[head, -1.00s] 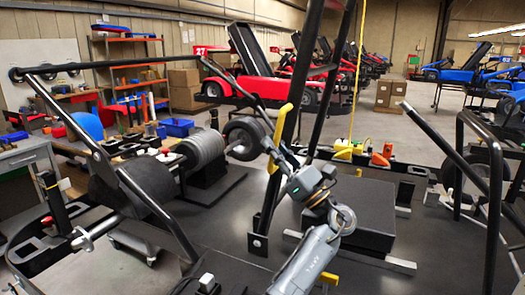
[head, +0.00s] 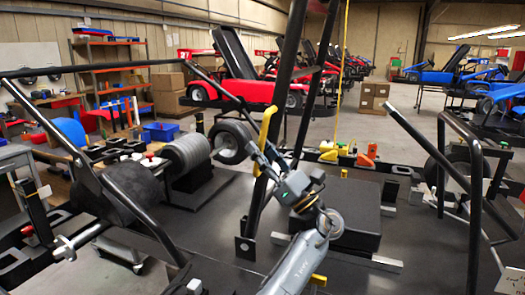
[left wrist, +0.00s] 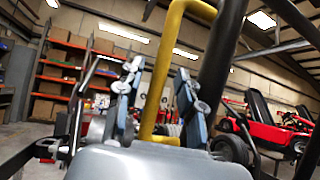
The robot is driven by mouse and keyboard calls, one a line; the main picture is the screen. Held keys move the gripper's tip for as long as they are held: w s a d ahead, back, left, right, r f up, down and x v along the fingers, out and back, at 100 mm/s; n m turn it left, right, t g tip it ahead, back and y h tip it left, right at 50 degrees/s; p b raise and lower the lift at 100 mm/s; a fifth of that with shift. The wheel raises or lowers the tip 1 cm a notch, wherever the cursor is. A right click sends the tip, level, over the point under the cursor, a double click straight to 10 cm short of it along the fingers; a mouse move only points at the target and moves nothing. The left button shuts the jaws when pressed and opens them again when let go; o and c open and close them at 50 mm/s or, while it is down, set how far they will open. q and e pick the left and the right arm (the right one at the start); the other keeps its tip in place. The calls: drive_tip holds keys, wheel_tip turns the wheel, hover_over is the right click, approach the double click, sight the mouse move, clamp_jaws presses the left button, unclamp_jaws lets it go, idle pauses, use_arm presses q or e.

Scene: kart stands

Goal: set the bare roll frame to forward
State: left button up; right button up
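A bare black roll frame (head: 282,120) rises in the middle of the head view, its post leaning with the top to the right. A yellow handle (head: 265,132) is fixed along the left side of this post. My left gripper (head: 262,153) is at the handle's lower part. In the left wrist view the yellow handle (left wrist: 168,60) runs between the two fingers of my left gripper (left wrist: 158,100). Gaps show on both sides of the handle, so the fingers are open around it. The black post stands just right of it. My right gripper is out of view.
A black block (head: 350,225) sits on the dark deck right of my left arm. Wheels and grey rollers (head: 187,153) stand to the left. Another black tube frame (head: 475,200) stands at the right. A red kart (head: 240,92) is on a stand behind.

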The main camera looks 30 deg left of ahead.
use_arm(q)
drive_tip(key=v, duration=1.2)
drive_tip(key=shift+r, duration=0.1)
